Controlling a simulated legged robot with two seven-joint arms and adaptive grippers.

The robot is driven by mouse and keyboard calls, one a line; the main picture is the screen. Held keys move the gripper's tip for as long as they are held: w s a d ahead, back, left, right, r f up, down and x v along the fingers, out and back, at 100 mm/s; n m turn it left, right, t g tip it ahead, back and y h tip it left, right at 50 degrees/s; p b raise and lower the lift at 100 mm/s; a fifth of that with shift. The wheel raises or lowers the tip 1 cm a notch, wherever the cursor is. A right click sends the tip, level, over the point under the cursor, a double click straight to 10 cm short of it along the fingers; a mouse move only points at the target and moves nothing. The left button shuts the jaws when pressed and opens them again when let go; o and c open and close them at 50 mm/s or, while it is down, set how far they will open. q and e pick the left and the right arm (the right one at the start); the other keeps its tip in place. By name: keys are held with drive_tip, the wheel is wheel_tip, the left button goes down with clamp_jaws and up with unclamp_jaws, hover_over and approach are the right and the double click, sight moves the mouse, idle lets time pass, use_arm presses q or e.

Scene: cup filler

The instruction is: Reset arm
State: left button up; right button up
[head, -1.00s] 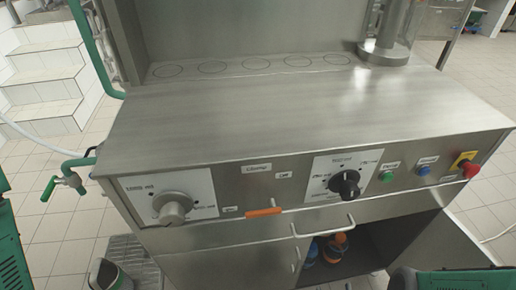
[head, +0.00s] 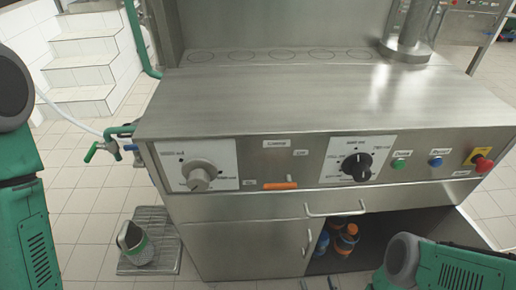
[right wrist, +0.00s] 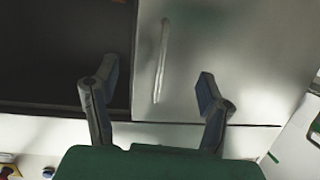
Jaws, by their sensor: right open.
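My right arm (head: 435,265) comes in at the lower right of the head view. My left arm (head: 30,215) stands at the left edge, and its gripper is out of view.
The steel machine has a bare top (head: 320,95), a grey knob (head: 198,178), a black knob (head: 356,167) and a red emergency button (head: 482,164). Bottles (head: 345,240) stand in the open compartment. A grey-green object (head: 135,245) rests on a floor mat (head: 165,265).

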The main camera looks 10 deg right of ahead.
drive_tip(key=a+r+n+g+y, duration=0.2)
drive_tip(key=a+r+g+y, duration=0.1)
drive_tip(key=a+r+g, duration=0.4)
drive_tip(key=s+d+r+m+g+h, duration=0.1)
drive_tip(key=s+d+r+g+h, duration=0.1)
drive_tip(key=s+d+r+g, duration=0.9)
wheel_tip(320, 180, down, 20)
drive_tip(key=f+n+t+b, duration=0.1)
drive_tip(key=t+b, duration=0.2)
drive_tip(key=b, duration=2)
wheel_tip(320, 180, up, 16)
drive_tip(key=p, duration=1.6)
drive_tip(key=shift+s+d+r, duration=0.25)
drive_tip(key=shift+s+d, duration=0.05)
